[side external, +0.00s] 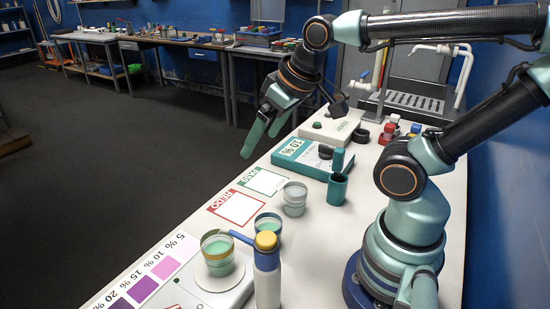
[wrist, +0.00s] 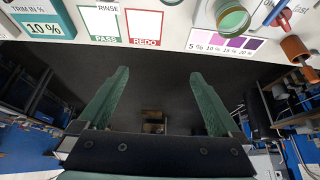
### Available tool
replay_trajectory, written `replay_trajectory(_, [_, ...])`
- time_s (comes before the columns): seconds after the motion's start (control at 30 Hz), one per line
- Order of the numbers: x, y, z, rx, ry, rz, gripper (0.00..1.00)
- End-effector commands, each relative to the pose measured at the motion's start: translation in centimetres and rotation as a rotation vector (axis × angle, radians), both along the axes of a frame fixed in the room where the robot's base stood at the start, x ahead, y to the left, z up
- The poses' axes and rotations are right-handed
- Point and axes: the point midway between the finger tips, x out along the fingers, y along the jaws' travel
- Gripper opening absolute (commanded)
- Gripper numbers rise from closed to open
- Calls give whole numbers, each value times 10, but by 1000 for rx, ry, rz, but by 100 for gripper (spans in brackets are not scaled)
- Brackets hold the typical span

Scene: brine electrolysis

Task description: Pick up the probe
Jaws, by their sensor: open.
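A dark teal stick (side external: 338,159), which looks like the probe, stands upright in a teal cup (side external: 337,189) on the white bench in the side view. Its lower part is hidden in the cup. I cannot make it out in the wrist view. My gripper (side external: 259,145) is open and empty, with its teal fingers pointing down and left, up and to the left of the cup, apart from it. In the wrist view my gripper (wrist: 160,75) has its two fingers spread wide, with only dark floor between them.
A teal box marked 10% (side external: 300,151) lies behind the cup. The flat REDO card (side external: 237,207) and colour chart (side external: 153,268) lie along the bench's left edge.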

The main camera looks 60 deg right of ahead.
Motion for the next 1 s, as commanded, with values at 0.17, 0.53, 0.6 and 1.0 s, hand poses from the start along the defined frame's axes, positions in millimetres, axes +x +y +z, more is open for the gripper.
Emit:
replay_trajectory(0.17, [0,0,0,0,0,0,68])
replay_trajectory(0.53, [0,-23,-1,34,47,-145,68])
replay_trajectory(0.6, [-2,-46,-2,70,91,-292,68])
replay_trajectory(1.0, [-58,-184,-8,331,341,-1321,68])
